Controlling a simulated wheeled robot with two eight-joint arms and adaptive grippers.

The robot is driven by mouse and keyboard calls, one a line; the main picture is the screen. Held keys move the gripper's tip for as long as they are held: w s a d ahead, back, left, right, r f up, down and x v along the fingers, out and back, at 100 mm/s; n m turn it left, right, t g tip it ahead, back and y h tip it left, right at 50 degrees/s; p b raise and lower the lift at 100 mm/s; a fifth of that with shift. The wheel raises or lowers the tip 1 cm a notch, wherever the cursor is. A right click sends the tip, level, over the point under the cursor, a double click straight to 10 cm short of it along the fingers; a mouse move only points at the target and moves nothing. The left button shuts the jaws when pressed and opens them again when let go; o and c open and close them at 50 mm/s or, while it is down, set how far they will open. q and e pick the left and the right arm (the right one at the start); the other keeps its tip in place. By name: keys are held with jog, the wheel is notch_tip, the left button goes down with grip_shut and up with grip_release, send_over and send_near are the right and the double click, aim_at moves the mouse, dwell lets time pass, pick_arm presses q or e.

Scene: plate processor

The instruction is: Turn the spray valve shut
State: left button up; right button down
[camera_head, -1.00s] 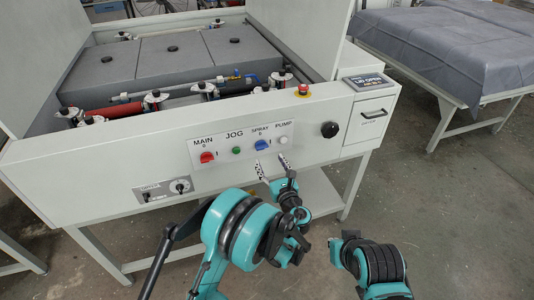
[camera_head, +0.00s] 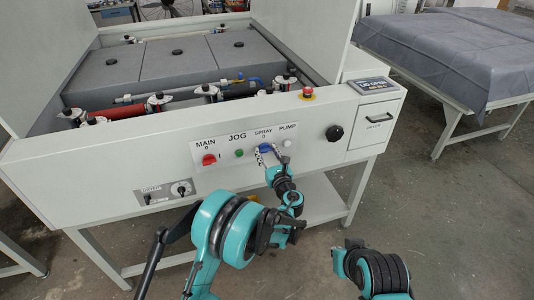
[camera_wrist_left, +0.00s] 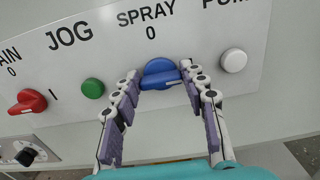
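The blue SPRAY knob (camera_head: 265,148) is on the front control panel, between the green JOG button and the white PUMP button. It also shows in the left wrist view (camera_wrist_left: 160,76), with its ridge lying nearly level and a "0" mark above it. My left gripper (camera_wrist_left: 161,71) is open, with one fingertip on each side of the knob. The fingertips are very close to its sides; I cannot tell if they touch. In the head view the left gripper (camera_head: 267,153) partly covers the knob.
The red MAIN knob (camera_wrist_left: 27,102), green button (camera_wrist_left: 92,88) and white button (camera_wrist_left: 233,60) flank the knob. A red emergency stop (camera_head: 307,93) and black knob (camera_head: 334,132) are to the right. A blue-handled fitting (camera_head: 254,82) sits on piping inside the machine.

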pick_arm(q)
jog(key=shift+c, duration=1.2)
jog(key=n, duration=0.4)
jog(key=shift+a+n, duration=0.1)
jog(key=shift+n, duration=0.2)
jog(key=n, duration=0.4)
jog(key=shift+n, duration=0.3)
jog(key=n, duration=0.4)
jog(key=shift+a+f+n, duration=0.1)
jog(key=shift+f+n, duration=0.05)
jog(key=shift+n, duration=0.15)
jog(key=shift+s+f+n, duration=0.1)
jog(key=shift+n, duration=2)
